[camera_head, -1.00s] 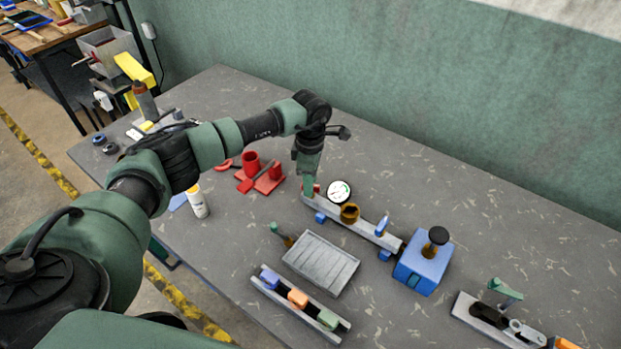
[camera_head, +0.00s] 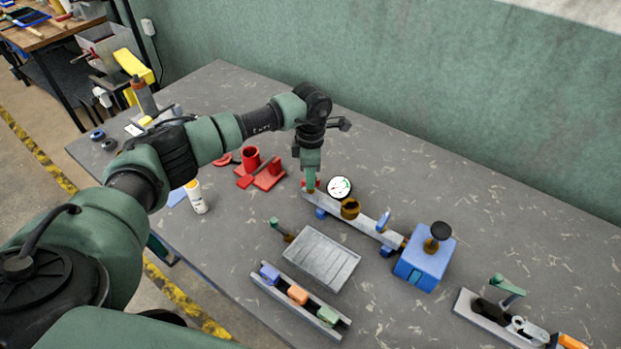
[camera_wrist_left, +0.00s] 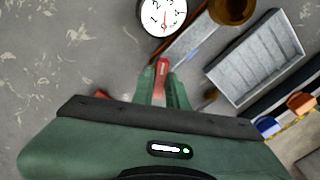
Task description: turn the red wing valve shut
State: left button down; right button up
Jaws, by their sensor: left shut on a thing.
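The red wing valve (camera_wrist_left: 161,76) shows between the two fingers of my left gripper (camera_wrist_left: 164,82) in the left wrist view. The fingers are shut on it from both sides. In the head view, my left gripper (camera_head: 310,184) points down at the left end of a pale rail (camera_head: 368,228), and only a little red of the valve shows beside the fingers. The round gauge (camera_head: 340,187) stands just right of the fingers; in the left wrist view its dial (camera_wrist_left: 161,15) has a red needle. My right gripper is not in view.
A brass cup (camera_head: 350,208) sits on the rail, near the gauge. A blue box (camera_head: 424,264) stands at the rail's right end. A grey tray (camera_head: 320,259) and a rack of coloured blocks (camera_head: 297,294) lie in front. Red parts (camera_head: 262,174) lie left of the gripper.

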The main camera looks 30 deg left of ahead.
pick_arm(q)
jog(key=n+b, duration=0.2)
jog(key=n, duration=0.3)
jog(key=shift+w+n+b, duration=0.1)
jog(key=shift+n+b, duration=0.2)
jog(key=shift+b, duration=0.1)
jog(key=n+b, duration=0.1)
jog(key=n, duration=0.2)
jog(key=shift+r+n+b, duration=0.1)
jog(key=shift+n+b, duration=0.25)
jog(key=shift+n, duration=0.85)
jog(key=c, duration=1.4)
grip_release()
